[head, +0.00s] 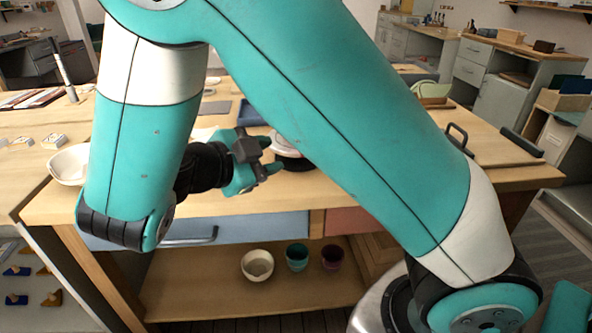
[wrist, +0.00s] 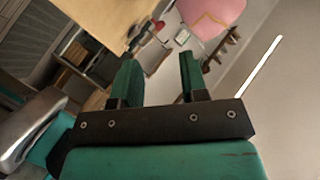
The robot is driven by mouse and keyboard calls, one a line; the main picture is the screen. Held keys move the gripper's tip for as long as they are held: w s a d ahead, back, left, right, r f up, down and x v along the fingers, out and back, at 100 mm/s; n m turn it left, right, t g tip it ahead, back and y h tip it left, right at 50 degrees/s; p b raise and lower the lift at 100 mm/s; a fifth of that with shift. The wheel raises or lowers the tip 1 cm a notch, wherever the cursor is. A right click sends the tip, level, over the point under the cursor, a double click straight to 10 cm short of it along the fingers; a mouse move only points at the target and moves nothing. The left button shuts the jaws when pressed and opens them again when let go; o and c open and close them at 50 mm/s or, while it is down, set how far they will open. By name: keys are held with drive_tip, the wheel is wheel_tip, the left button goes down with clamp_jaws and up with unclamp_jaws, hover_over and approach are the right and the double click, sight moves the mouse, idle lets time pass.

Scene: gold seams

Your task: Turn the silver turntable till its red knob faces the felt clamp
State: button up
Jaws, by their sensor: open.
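In the head view a round pale silver disc on a dark base (head: 284,150) sits on the workbench, apparently the turntable. My upper arm hides its right part, and I see no red knob on it. My gripper (head: 271,155) is open and empty, just left of the disc; I cannot tell whether it touches it. In the wrist view my gripper (wrist: 160,78) shows two green fingers apart with nothing between them. A small red thing (wrist: 158,26) lies beyond them, too blurred to name. I cannot make out the felt clamp.
The wooden workbench (head: 52,211) has a white bowl (head: 66,167) at left and black handles (head: 457,134) at right. A blue tray (head: 250,113) lies behind my gripper. Bowls and cups (head: 257,265) stand on the lower shelf. My arm covers much of the bench.

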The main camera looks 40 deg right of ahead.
drive_tip(key=b+x, duration=0.1)
drive_tip(key=x, duration=0.7)
drive_tip(key=shift+d+b, duration=0.2)
drive_tip(key=shift+b, duration=0.15)
clamp_jaws()
